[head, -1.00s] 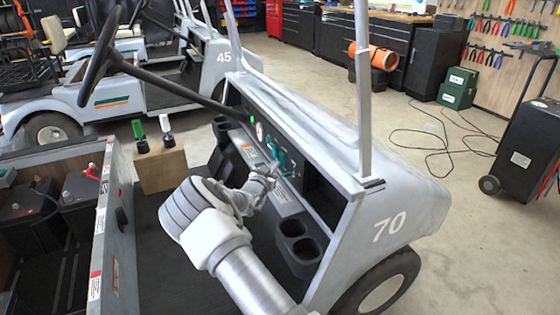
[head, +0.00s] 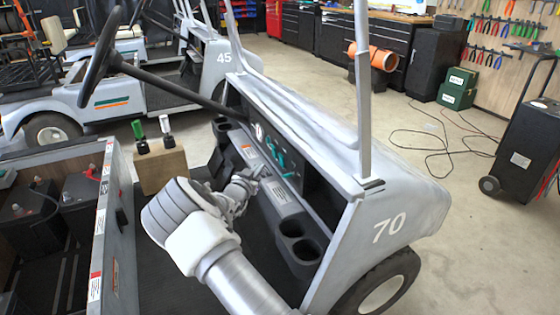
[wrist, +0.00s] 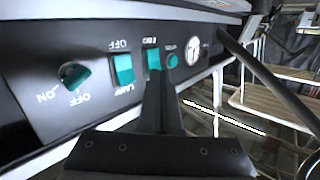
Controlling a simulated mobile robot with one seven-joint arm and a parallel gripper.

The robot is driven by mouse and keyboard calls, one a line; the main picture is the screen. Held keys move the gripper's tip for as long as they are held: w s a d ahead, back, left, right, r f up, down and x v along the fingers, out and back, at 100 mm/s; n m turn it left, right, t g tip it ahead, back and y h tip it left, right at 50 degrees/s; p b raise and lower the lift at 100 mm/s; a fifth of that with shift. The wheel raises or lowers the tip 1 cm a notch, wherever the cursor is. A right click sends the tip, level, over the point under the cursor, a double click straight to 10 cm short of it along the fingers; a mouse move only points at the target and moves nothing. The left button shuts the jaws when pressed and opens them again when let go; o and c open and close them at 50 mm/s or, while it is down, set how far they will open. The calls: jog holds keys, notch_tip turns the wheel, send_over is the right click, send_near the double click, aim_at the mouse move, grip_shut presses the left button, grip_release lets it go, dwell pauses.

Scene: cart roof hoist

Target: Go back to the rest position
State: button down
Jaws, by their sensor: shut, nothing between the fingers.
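My gripper (head: 259,171) is in front of the dashboard of the grey cart numbered 70 (head: 345,170), a little back from the panel. In the wrist view my gripper (wrist: 160,85) has its fingers together with nothing between them. Past them the panel shows a teal knob (wrist: 75,73) marked ON and OFF, a teal rocker switch (wrist: 123,68) marked LAMP and OFF, and a second teal rocker (wrist: 153,58), partly hidden by the fingers. A small round teal button (wrist: 172,60) and a white gauge (wrist: 193,48) sit beside it.
The steering wheel (head: 100,58) and its column are at upper left. A cup holder tray (head: 298,240) lies below the dashboard, right of my arm. A wooden block (head: 160,168) with green and white handles stands on the left. A roof post (head: 363,90) rises at right.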

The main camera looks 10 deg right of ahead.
jog(key=shift+s+a+r, duration=0.1)
jog(key=shift+s+a, duration=0.05)
jog(key=shift+a, duration=0.5)
jog(key=shift+r, duration=0.15)
jog(key=s+d+r+g+y, duration=0.1)
jog(key=s+r+y, duration=0.2)
jog(key=r, duration=0.2)
jog(key=s+r+g+y, duration=0.1)
jog(key=s+r+y, duration=0.15)
jog(key=r, duration=0.25)
jog(key=s+a+r+n+g+y, duration=0.25)
jog(key=s+r+y, duration=0.25)
jog(key=s+r, duration=0.7)
jog(key=s+d+f+n+g+h, duration=0.1)
jog(key=s+d+n+g, duration=0.15)
jog(key=s, duration=1.45)
jog(key=s+d+f+n+g+h, duration=0.1)
jog(key=s+d+n, duration=0.15)
jog(key=s, duration=1.35)
notch_tip(320, 180, up, 22)
jog(key=a+p, duration=0.1)
jog(key=p, duration=2.1)
jog(key=shift+w+r+y, duration=0.2)
jog(key=shift+y, duration=0.15)
